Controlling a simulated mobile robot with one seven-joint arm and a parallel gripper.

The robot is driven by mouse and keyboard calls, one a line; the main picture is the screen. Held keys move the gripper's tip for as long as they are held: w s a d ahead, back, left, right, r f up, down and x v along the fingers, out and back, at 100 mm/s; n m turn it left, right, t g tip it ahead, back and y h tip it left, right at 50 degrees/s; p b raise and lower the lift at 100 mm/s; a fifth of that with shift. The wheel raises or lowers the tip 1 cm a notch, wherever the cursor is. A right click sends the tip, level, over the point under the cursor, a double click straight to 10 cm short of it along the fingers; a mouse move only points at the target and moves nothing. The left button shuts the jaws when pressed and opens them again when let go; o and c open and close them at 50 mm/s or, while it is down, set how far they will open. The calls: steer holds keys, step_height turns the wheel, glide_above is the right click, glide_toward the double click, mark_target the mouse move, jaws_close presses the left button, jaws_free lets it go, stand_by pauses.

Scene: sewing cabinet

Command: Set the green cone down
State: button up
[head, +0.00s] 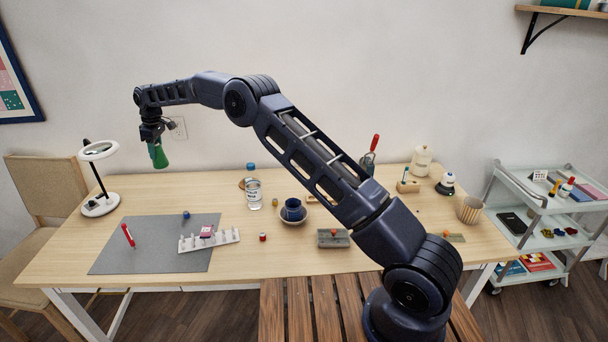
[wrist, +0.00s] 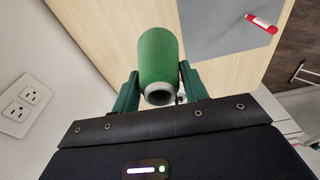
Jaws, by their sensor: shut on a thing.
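The green cone (head: 158,156) hangs in the air above the back left part of the table, below my gripper (head: 153,138). In the wrist view the cone (wrist: 158,55) sits between the two dark green fingers of my gripper (wrist: 158,88), with its grey hollow end toward the camera. The gripper is shut on it. Bare tabletop (wrist: 120,20) shows behind the cone in the wrist view, with a gap of air beneath it in the head view.
A ring lamp (head: 100,206) stands left of the cone. The wall with an outlet (wrist: 25,103) is close by.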

steer(key=w+d+m, duration=0.1)
steer(key=w+d, duration=0.5)
steer(key=d, duration=0.5)
steer(key=w+d+m, duration=0.2)
steer(key=w+d, duration=0.4)
steer(key=d, duration=0.5)
steer(key=w+d+m, duration=0.1)
steer(key=w+d, duration=0.5)
steer(key=d, duration=0.4)
steer(key=d+m+t, duration=0.1)
steer(key=d+m, duration=0.3)
steer(key=d, duration=3)
steer(key=shift+h, duration=0.3)
step_height(320, 180, down, 20)
steer(key=shift+w+a+r, duration=0.1)
steer(key=o, duration=1)
